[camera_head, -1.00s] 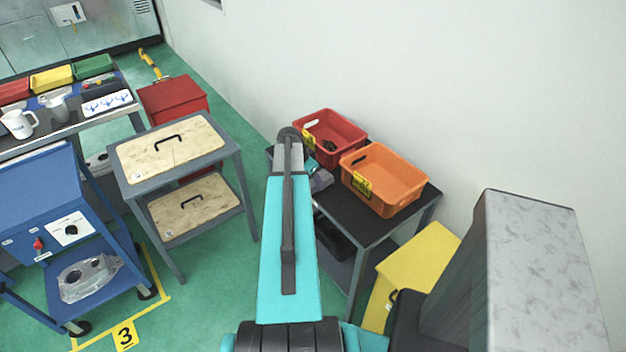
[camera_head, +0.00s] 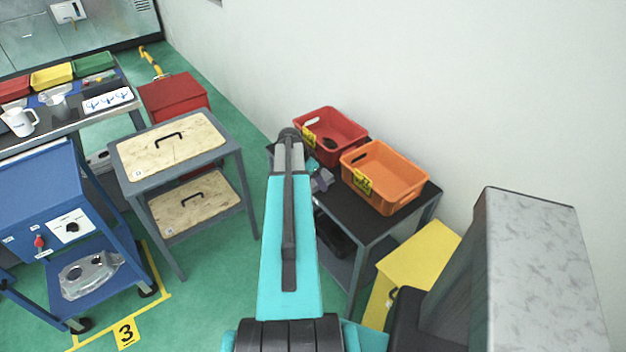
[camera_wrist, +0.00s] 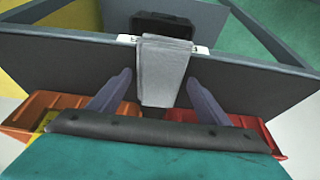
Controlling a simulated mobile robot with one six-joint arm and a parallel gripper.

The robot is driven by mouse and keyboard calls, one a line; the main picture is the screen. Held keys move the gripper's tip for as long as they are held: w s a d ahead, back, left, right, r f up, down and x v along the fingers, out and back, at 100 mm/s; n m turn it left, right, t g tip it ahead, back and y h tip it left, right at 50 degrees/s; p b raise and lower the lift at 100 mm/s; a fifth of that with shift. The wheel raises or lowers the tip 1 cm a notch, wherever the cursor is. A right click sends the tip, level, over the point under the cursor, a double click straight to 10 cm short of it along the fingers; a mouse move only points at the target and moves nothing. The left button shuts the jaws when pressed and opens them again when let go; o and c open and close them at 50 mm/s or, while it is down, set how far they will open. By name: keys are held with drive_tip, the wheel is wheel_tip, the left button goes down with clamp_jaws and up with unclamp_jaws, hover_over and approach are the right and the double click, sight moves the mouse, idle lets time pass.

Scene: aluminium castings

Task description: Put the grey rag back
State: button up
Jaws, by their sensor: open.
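The grey rag (camera_wrist: 166,70) is a folded light-grey cloth in the wrist view. My gripper (camera_wrist: 157,80) is open, with one finger on each side of the rag's lower part. I see a gap between each finger and the cloth; the depth between them is hard to judge. In the head view my gripper (camera_head: 320,180) is mostly hidden behind my arm, by the dark table (camera_head: 375,232), and I cannot make out the rag there.
An orange crate (camera_head: 385,178) and a red crate (camera_head: 333,134) stand on the dark table, close to my gripper. A black object (camera_head: 331,238) lies below its top. A yellow box (camera_head: 418,262) is at its right. A two-tier table with wooden lids (camera_head: 172,146) stands left.

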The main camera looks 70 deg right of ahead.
drive_tip(key=shift+r, duration=0.1)
drive_tip(key=b+v, duration=0.2)
drive_tip(key=v, duration=1)
idle(0.4)
drive_tip(key=shift+a, duration=0.1)
idle(0.4)
